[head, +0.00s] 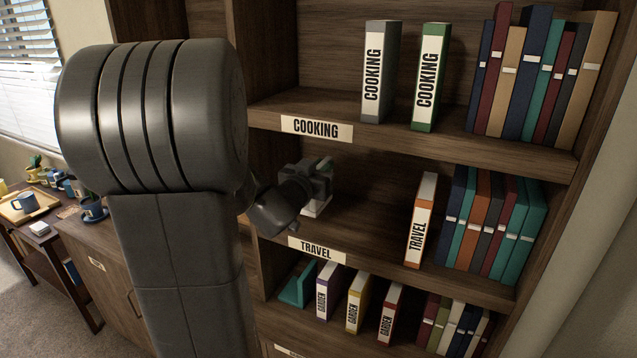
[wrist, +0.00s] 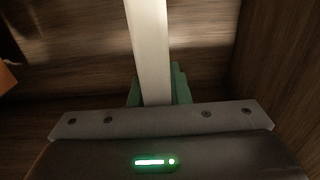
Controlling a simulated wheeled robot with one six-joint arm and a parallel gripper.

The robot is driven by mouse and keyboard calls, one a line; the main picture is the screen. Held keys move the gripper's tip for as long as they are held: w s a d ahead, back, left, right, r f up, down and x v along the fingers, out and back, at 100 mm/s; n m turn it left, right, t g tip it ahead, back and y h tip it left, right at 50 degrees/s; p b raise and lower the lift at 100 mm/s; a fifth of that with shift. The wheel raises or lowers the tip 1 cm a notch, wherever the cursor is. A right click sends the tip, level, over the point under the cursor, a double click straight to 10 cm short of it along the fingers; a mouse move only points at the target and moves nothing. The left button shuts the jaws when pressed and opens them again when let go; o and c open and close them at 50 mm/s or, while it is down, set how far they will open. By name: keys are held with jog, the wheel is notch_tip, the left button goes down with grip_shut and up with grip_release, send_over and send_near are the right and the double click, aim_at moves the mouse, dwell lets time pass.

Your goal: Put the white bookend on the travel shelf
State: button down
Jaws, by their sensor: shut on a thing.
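The white bookend shows in the head view (head: 317,208) as a pale piece low under my gripper (head: 322,172), at the left end of the travel shelf (head: 372,225). Most of it is hidden by the gripper and arm. In the wrist view the bookend (wrist: 148,45) is a long white strip between the green finger pads of my gripper (wrist: 157,88), which is shut on it. Its foot is at or just above the shelf board; I cannot tell whether it touches.
A TRAVEL book (head: 420,220) stands to the right, with a row of books (head: 490,225) beyond. Bare shelf lies between the gripper and that book. The cooking shelf (head: 400,133) is overhead. A green bookend (head: 298,287) and GARDEN books (head: 357,302) stand below.

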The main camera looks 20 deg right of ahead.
notch_tip(320, 180, down, 4)
jog(key=shift+r, duration=0.25)
jog(key=shift+w+d+f, duration=0.15)
jog(key=shift+d+f, duration=0.05)
jog(key=shift+f, duration=0.35)
jog(key=c, duration=1.4)
grip_release()
jog(key=shift+r, duration=0.1)
jog(key=shift+o, duration=0.2)
